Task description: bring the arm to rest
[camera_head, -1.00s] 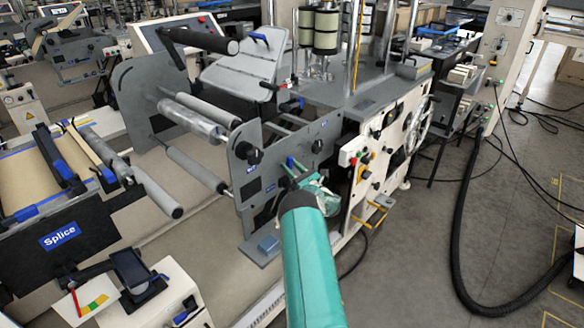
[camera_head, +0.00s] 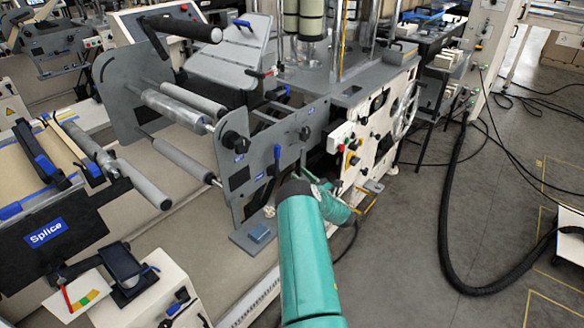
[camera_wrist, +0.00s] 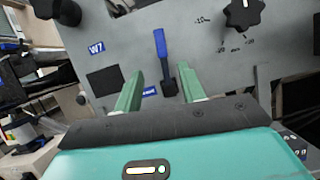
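My gripper (camera_wrist: 158,88) shows in the wrist view as two green fingers standing apart with nothing held between them. A lever with a blue handle (camera_wrist: 161,45) is on the grey panel (camera_wrist: 205,55) beyond the fingertips. It appears between the fingers but is not gripped. In the head view, the lever's blue handle (camera_head: 277,152) stands upright on the panel, close to my teal arm (camera_head: 305,250).
A black knob (camera_wrist: 243,14) is on the panel to the right. Grey rollers (camera_head: 180,160) extend at the left of the unwind frame. Open floor (camera_head: 400,270) lies to the right, with a black hose (camera_head: 445,220).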

